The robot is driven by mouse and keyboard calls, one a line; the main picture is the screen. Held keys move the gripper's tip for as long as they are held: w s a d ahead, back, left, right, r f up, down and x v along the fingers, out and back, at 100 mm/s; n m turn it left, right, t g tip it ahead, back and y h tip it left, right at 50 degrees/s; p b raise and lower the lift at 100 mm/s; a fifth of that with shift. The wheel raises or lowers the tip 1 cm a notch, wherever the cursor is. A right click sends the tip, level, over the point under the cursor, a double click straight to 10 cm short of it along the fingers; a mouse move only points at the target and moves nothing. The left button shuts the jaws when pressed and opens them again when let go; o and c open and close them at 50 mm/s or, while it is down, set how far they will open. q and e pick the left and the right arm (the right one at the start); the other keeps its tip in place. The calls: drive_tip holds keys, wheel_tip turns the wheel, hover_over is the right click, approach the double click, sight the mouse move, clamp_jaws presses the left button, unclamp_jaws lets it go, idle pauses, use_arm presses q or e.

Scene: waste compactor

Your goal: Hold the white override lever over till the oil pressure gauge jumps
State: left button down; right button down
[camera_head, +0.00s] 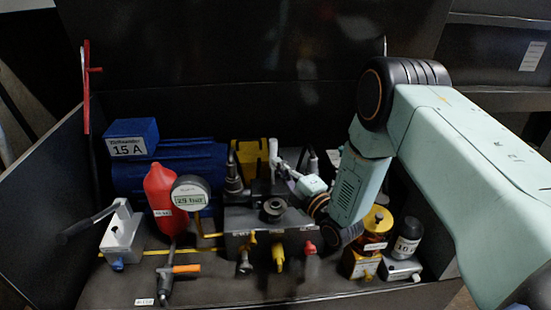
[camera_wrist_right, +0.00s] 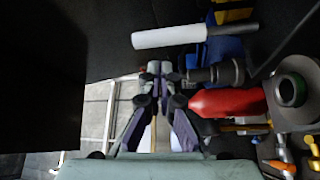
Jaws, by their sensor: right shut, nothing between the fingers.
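The white override lever (camera_head: 273,150) stands up from the valve block (camera_head: 268,222) in the middle of the bench in the head view. In the right wrist view it is a white rod (camera_wrist_right: 195,35) just beyond my fingertips. My right gripper (camera_head: 283,167) is shut and empty, close beside the lever; it also shows in the wrist view (camera_wrist_right: 158,68), with a small gap to the rod. Whether they touch is not clear in the head view. The round pressure gauge (camera_head: 190,193) stands left of the block, with a label that seems to read 29 bar. My left gripper is not in view.
A grey box with a black-handled lever (camera_head: 120,238) is at left. Yellow and grey containers (camera_head: 375,225) stand right of the block. Dark panels wall the bench.

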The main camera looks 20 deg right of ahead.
drive_tip(key=p+v, duration=0.1)
drive_tip(key=v, duration=0.5)
drive_tip(key=shift+s+d+f, duration=0.15)
drive_tip(key=shift+d+f, duration=0.05)
drive_tip(key=shift+f, duration=0.25)
drive_tip(key=shift+a, duration=0.1)
